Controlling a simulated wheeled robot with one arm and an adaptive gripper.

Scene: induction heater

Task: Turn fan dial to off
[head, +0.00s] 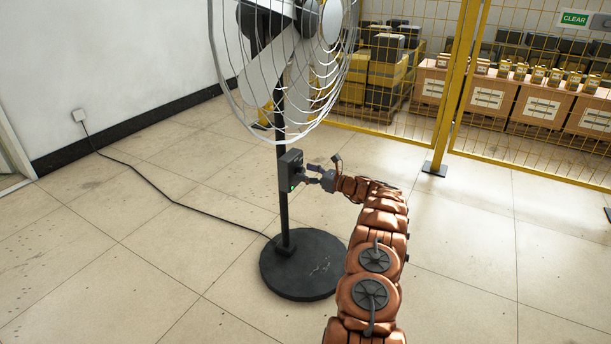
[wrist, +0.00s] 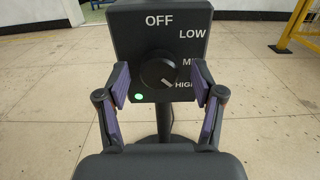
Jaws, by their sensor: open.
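The fan (head: 290,70) stands on a black pole with a round base (head: 302,264). Its control box (head: 291,171) is on the pole below the cage. In the wrist view the box (wrist: 122,30) carries the labels OFF, LOW, a partly hidden one, and HIGH. The round black dial (wrist: 158,70) has a white mark that points towards HIGH. A green light glows at the box's lower left. My gripper (head: 309,173) is open in front of the box. In the wrist view its purple-padded fingers (wrist: 159,86) stand either side of the dial, apart from it.
A black cable runs from the pole over the tiled floor to a wall outlet (head: 79,115). A yellow mesh fence (head: 444,90) stands behind, with boxes (head: 540,105) beyond it.

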